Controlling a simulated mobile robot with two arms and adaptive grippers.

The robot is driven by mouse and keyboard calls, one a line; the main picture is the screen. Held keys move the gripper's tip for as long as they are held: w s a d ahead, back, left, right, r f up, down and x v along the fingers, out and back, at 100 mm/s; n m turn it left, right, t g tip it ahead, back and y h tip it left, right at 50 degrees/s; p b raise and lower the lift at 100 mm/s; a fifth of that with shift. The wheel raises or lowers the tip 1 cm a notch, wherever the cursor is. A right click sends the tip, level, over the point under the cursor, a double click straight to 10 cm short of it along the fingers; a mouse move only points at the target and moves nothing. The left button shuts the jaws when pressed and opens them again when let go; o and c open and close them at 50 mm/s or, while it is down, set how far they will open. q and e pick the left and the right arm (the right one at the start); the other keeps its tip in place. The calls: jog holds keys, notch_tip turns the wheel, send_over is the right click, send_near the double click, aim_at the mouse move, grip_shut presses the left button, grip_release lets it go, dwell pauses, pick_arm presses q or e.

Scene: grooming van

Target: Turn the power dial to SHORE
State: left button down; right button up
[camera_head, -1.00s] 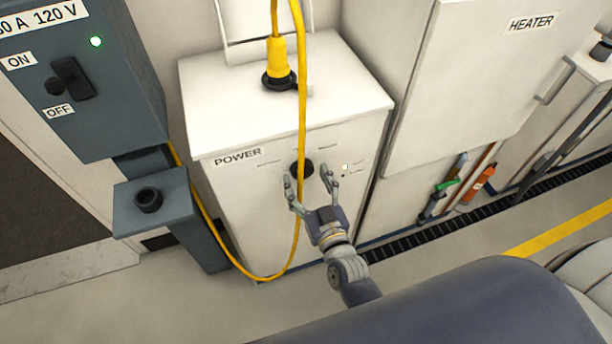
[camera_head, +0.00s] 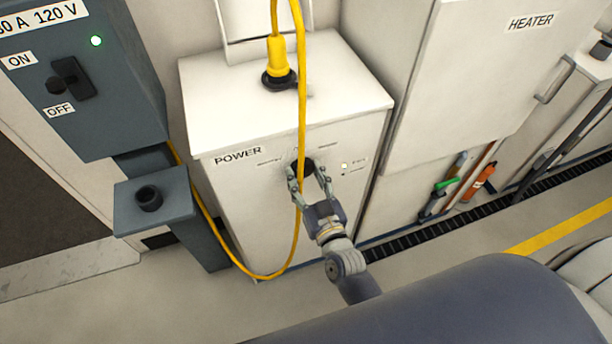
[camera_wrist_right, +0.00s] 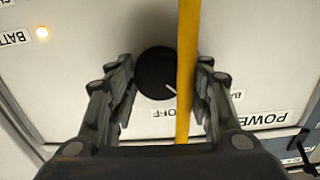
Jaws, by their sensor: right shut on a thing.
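The round black power dial (camera_head: 303,167) is on the front of the white POWER cabinet (camera_head: 240,215). In the right wrist view the dial (camera_wrist_right: 155,73) has a white mark pointing down and right, near the upside-down OFF label (camera_wrist_right: 169,113). My right gripper (camera_head: 308,172) has its fingers on both sides of the dial, closed in on it. In the right wrist view the yellow cable (camera_wrist_right: 187,60) runs between the dial and the right-hand finger, covering the dial's edge. Whether the cable is pinched, I cannot tell. My left gripper is not in view.
A grey ON/OFF switch box (camera_head: 90,120) and a grey post (camera_head: 150,205) stand left. The HEATER cabinet (camera_head: 480,90) is right. A lit indicator (camera_wrist_right: 41,32) sits beside a BATT label.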

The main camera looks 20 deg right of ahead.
jog(key=m+p, duration=0.1)
jog(key=m, duration=0.3)
jog(key=shift+r, duration=0.1)
jog(key=m, duration=0.4)
jog(key=shift+a+m, duration=0.1)
jog(key=shift+m, duration=0.2)
jog(key=m, duration=0.4)
jog(key=shift+m, duration=0.3)
jog(key=m+b, duration=0.1)
jog(key=m, duration=0.3)
jog(key=shift+r+m, duration=0.1)
jog(key=shift+m, duration=0.2)
jog(key=o, duration=1.1)
